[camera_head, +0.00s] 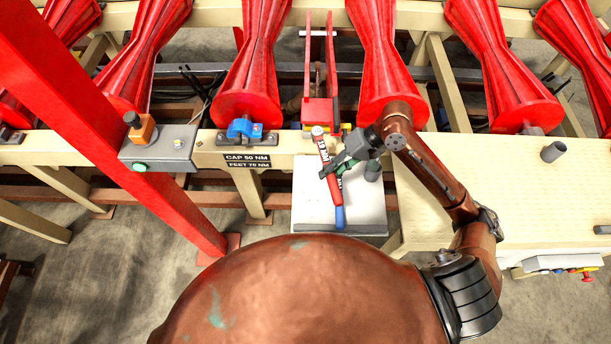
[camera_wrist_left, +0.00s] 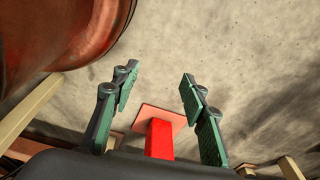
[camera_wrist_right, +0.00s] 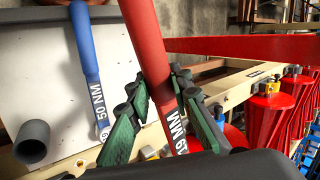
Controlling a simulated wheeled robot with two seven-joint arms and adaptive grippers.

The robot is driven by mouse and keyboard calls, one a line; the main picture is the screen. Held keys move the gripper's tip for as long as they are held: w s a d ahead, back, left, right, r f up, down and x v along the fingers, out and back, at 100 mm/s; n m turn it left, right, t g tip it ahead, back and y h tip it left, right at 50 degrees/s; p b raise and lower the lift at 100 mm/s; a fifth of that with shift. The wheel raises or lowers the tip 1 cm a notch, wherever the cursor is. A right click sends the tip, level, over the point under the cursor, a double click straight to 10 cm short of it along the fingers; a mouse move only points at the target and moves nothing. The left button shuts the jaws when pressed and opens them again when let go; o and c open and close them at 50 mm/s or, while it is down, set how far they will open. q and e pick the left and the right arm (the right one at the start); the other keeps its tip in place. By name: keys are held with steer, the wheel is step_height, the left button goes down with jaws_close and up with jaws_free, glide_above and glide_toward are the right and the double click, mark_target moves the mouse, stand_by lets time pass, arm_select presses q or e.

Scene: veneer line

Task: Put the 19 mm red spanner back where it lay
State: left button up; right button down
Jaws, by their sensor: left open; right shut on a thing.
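The red spanner (camera_head: 322,147), with a white 19 MM label, is in my right gripper (camera_head: 333,163). In the right wrist view the fingers close around the shaft of the red spanner (camera_wrist_right: 150,45), near its label. It appears held above the white board (camera_head: 310,212); the exact gap cannot be told. A blue tool (camera_head: 339,216) marked 50 NM lies on the board beside it, and shows in the right wrist view (camera_wrist_right: 85,45). My left gripper (camera_wrist_left: 158,80) is open and empty over bare floor; it is out of the head view.
A grey tube (camera_head: 373,171) stands on the board's right side. Behind are a blue clamp-like part (camera_head: 243,129), a torque sign (camera_head: 247,161) and red rollers (camera_head: 253,70). A red post (camera_head: 130,130) and a button box (camera_head: 160,150) stand left. The cream table (camera_head: 480,205) at right is mostly clear.

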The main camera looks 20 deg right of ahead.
steer(key=a+f+p, duration=0.1)
steer(key=a+f, duration=0.1)
steer(key=f, duration=0.2)
steer(key=a+f+m+t+p, duration=0.1)
steer(key=a+f, duration=0.1)
steer(key=f, duration=0.1)
steer(key=a+f+m+p, duration=0.1)
steer(key=a+f, duration=0.1)
steer(key=f, duration=0.2)
steer(key=shift+w+a+f+t, duration=0.1)
steer(key=shift+a+f+t, duration=0.1)
steer(key=shift+f+t, duration=0.1)
arm_select(q)
steer(key=shift+s+a+r, duration=0.2)
steer(key=shift+s+r, duration=1.4)
steer(key=shift+r, duration=0.25)
arm_select(e)
steer(key=shift+f, duration=1.8)
arm_select(q)
steer(key=shift+r+p, duration=0.15)
steer(key=shift+p, duration=0.25)
arm_select(e)
steer(key=shift+w+a+r+m+p, duration=0.1)
steer(key=shift+a+m+p, duration=0.3)
steer(key=shift+p, duration=0.35)
arm_select(q)
steer(key=shift+r, duration=0.75)
